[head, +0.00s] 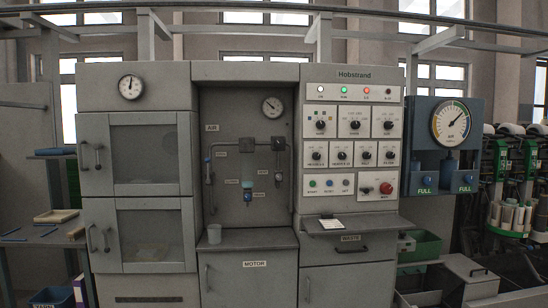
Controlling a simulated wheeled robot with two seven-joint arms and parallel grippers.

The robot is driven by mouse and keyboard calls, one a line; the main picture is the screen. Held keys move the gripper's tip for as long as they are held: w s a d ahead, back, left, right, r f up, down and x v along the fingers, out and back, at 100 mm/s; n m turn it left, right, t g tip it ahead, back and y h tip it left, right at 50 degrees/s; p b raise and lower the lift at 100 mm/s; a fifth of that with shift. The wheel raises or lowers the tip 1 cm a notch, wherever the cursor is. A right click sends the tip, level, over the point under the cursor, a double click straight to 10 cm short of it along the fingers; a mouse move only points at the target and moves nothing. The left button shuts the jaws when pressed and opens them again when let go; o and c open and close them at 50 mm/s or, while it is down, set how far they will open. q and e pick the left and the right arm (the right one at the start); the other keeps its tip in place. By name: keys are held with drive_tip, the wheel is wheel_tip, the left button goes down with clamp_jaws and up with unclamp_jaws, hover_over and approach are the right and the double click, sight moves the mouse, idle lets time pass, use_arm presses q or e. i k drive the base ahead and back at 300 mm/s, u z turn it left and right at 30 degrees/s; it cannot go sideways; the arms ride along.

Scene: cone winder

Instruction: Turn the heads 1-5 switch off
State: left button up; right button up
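The control panel (351,130) is a light grey cabinet front marked "Hobstrand", right of centre in the head view. It carries several black rotary switches on white plates, three in an upper row, such as the upper left switch (320,125), and more in a lower row, such as the lower left switch (317,155). The small labels under them are too blurred to read surely, so I cannot tell which one is heads 1-5. Exact knob directions are also unclear. Neither of my grippers is in view.
Indicator lamps run along the panel top, with a green lamp (343,90) and a red lamp (367,90) lit. A red knob (386,188) sits lower right. A small shelf (340,225) juts out below the panel.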

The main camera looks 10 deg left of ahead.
sight(316, 156)
drive_tip(key=i, duration=0.1)
drive_tip(key=u, duration=0.1)
drive_tip(key=k, duration=0.6)
drive_tip(key=z, duration=0.7)
drive_tip(key=i, duration=0.8)
drive_tip(key=z, duration=0.7)
drive_tip(key=i, duration=1.8)
drive_tip(key=u, duration=0.8)
